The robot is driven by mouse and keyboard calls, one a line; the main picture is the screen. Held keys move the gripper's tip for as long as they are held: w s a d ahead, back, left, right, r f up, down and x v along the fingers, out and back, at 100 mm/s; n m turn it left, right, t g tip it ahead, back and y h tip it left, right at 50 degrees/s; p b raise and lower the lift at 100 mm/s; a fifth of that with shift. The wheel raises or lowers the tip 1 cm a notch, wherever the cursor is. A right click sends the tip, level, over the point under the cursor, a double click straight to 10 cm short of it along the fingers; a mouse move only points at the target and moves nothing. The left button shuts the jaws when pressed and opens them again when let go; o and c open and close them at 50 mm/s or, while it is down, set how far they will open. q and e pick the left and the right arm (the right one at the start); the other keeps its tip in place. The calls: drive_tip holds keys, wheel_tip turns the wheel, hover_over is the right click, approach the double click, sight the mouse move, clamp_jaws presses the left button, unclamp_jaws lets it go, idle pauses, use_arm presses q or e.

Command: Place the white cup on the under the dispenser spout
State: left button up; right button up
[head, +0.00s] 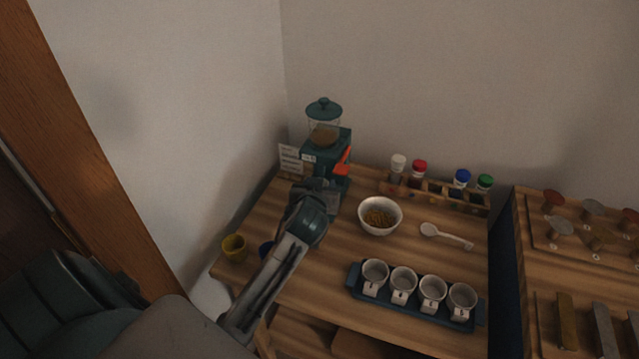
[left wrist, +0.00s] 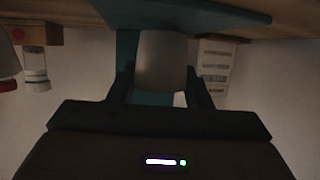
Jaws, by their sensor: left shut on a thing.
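The teal dispenser (head: 324,152) with a clear hopper and an orange-red lever stands at the back left corner of the wooden table. My left gripper (head: 325,190) is at the front of its base. In the left wrist view my left gripper (left wrist: 160,85) is shut on the pale cup (left wrist: 163,60), one finger on each side. The teal body of the dispenser (left wrist: 127,45) is right behind the cup there. In the head view the cup is mostly hidden by the gripper, so I cannot tell exactly how it sits under the spout. My right gripper is not in view.
A yellow cup (head: 234,249) and a partly hidden blue cup (head: 265,248) stand left of my arm. A white bowl (head: 380,229), a spoon (head: 446,236), a blue tray (head: 356,285) of labelled cups and a jar rack (head: 425,196) are to the right.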

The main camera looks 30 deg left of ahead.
use_arm(q)
drive_tip(key=o, duration=1)
drive_tip(key=shift+o, duration=0.2)
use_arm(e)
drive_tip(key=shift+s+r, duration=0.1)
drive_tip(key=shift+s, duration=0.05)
use_arm(q)
drive_tip(key=shift+r, duration=0.55)
drive_tip(key=shift+s+d+r, duration=0.1)
drive_tip(key=shift+s+r, duration=0.15)
drive_tip(key=v, duration=1.1)
drive_tip(key=shift+s, duration=0.2)
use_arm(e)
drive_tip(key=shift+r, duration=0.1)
